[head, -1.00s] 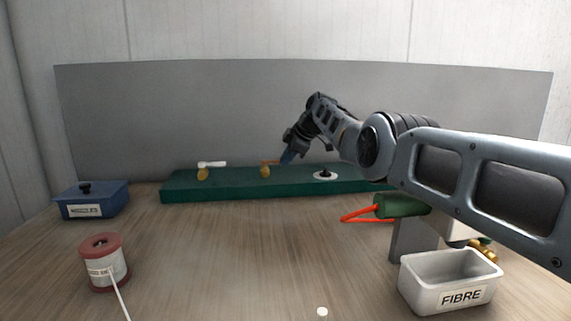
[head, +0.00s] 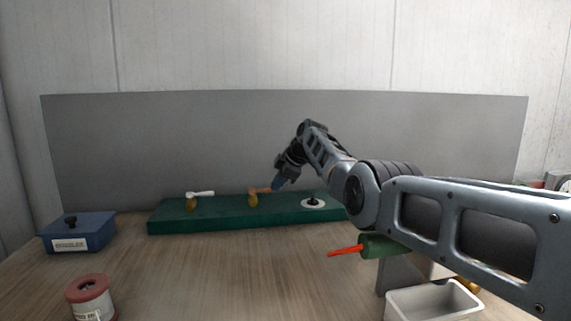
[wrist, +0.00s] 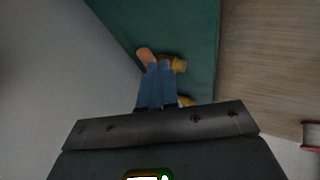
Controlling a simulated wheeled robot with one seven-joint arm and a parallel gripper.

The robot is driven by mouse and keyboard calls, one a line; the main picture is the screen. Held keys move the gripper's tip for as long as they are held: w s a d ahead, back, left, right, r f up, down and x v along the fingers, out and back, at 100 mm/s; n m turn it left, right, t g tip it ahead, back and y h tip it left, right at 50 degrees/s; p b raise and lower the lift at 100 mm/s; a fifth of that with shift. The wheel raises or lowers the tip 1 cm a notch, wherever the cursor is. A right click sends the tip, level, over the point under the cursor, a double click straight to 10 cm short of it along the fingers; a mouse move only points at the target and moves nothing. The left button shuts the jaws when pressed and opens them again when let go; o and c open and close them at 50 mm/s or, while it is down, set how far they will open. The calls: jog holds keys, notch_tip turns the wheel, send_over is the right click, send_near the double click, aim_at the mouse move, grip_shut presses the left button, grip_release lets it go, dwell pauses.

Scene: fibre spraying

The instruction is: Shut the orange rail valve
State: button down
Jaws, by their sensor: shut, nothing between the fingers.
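The orange rail valve (head: 253,199) has a brass body on the green rail (head: 225,216). Its orange lever (head: 263,190) points right in the head view, roughly along the rail. My gripper (head: 277,185) is shut and empty, with its blue fingertips at the lever's right end. In the wrist view the shut fingers (wrist: 156,68) are right beside the orange lever (wrist: 145,54) and the brass body (wrist: 176,64). I cannot tell whether they touch. The fingers hide part of the lever there.
A white-levered valve (head: 192,203) stands left on the same rail, and a black knob on a white disc (head: 313,203) stands right. A blue box (head: 78,234), a red-ended spool (head: 90,297) and a white bin (head: 432,302) stand around the bare tabletop. A green-handled tool (head: 384,246) is below my arm.

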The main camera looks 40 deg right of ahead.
jog(key=shift+p+v, duration=2.9)
jog(key=shift+p, duration=0.65)
jog(key=shift+a, duration=0.1)
